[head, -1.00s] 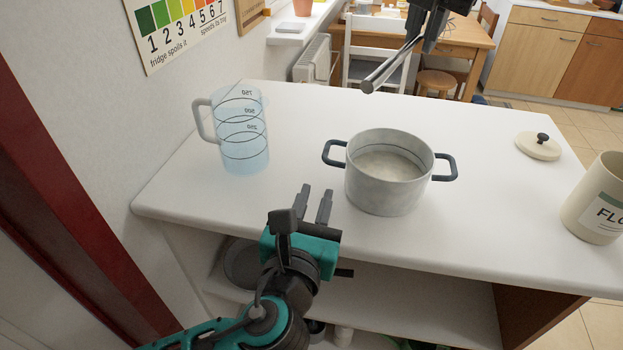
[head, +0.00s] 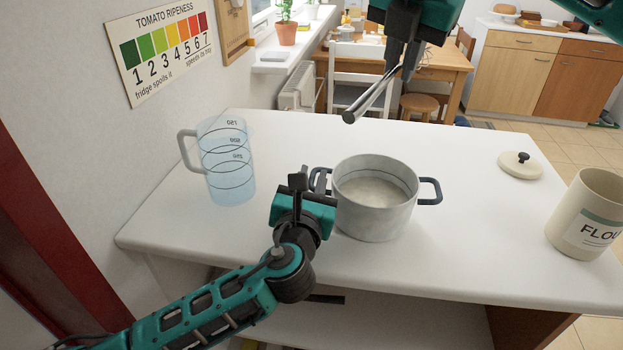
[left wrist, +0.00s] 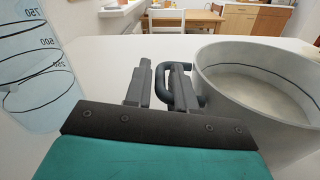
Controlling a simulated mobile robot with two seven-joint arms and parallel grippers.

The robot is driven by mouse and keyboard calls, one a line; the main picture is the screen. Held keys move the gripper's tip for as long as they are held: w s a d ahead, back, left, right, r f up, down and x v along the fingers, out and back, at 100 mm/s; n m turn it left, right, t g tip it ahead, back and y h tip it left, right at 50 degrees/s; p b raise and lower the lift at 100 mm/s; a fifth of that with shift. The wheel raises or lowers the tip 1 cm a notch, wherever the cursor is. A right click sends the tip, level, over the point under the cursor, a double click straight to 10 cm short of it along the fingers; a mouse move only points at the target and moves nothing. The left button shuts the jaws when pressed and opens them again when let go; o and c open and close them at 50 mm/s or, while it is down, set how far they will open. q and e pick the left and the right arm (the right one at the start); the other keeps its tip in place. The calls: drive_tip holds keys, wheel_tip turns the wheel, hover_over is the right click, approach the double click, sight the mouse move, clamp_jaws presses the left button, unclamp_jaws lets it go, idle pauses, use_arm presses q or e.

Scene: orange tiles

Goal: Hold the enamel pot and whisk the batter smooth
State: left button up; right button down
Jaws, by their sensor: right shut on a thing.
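The pale enamel pot (head: 372,215) stands on the white counter with whitish batter (head: 374,190) inside. Its dark left handle shows in the left wrist view (left wrist: 168,72). My left gripper (head: 313,180) is at that handle, fingers apart. In the left wrist view its fingers (left wrist: 165,86) lie on either side of the handle's outer bar, one overlapping the loop; contact cannot be told. My right gripper (head: 402,70) is above and behind the pot, shut on the whisk (head: 368,100). The whisk's grey handle points down-left; faint wires show behind the gripper.
A clear measuring jug (head: 228,175) stands left of the pot. A cream lid (head: 520,166) and a flour canister (head: 590,215) are to the right. The counter between pot and canister is clear. A wall is at left; a wooden table (head: 455,65) stands beyond.

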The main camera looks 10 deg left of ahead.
use_arm(q)
drive_tip(key=shift+w, duration=0.1)
drive_tip(key=shift+c, duration=0.3)
clamp_jaws()
idle(3.1)
